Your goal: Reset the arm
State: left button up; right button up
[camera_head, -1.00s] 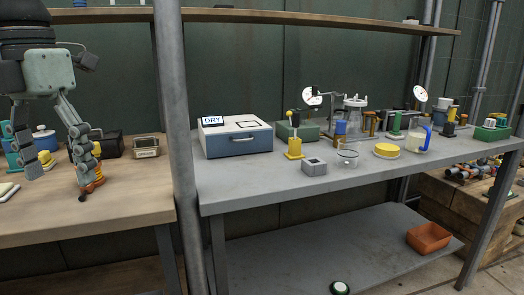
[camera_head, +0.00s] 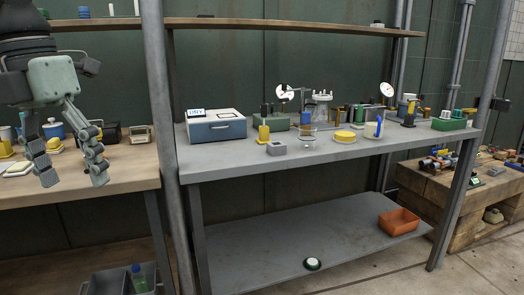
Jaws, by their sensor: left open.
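My left gripper (camera_head: 71,177) hangs at the left of the head view with its two fingers spread apart and nothing between them. It is in front of the wooden workbench (camera_head: 128,175). The upper part of my left arm runs out of the top left corner. My right gripper is not in view.
A grey metal table (camera_head: 240,167) holds a blue and white box marked DRY (camera_head: 216,127), a small grey block (camera_head: 276,148), a yellow-lidded dish (camera_head: 345,136) and a glass vessel (camera_head: 308,138). A metal post (camera_head: 158,110) stands right of my gripper.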

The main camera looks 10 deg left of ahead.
pick_arm(q)
jog(key=w+d+f+n+t+h, duration=0.2)
jog(key=w+f+n+t+h, duration=0.15)
jog(key=w+h, duration=0.25)
jog(key=w+d+f+n+t+h, duration=0.25)
jog(key=w+t+h, duration=0.2)
jog(key=w, duration=0.25)
jog(key=w+a+f+n+t+y, duration=0.2)
jog(key=a+f+n+t+y, duration=0.35)
jog(key=f+n, duration=0.25)
jog(key=w+a+f+n+t+y, duration=0.3)
jog(key=a+f+n+t+y, duration=0.1)
jog(key=a+f+n, duration=0.3)
jog(key=s+f+n+g+y, duration=0.3)
jog(key=s+f+n+g, duration=0.15)
jog(key=f, duration=0.65)
jog(key=s+f+n+g+y, duration=0.3)
jog(key=s+f+n, duration=0.3)
jog(key=f, duration=0.6)
jog(key=s+d+f+n+g+h, duration=0.2)
jog(key=s+d+f+g, duration=0.4)
jog(key=s+d+f, duration=0.7)
jog(key=shift+s+f+n+g, duration=0.15)
jog(key=shift+s+n+g, duration=0.25)
jog(key=shift+s, duration=0.7)
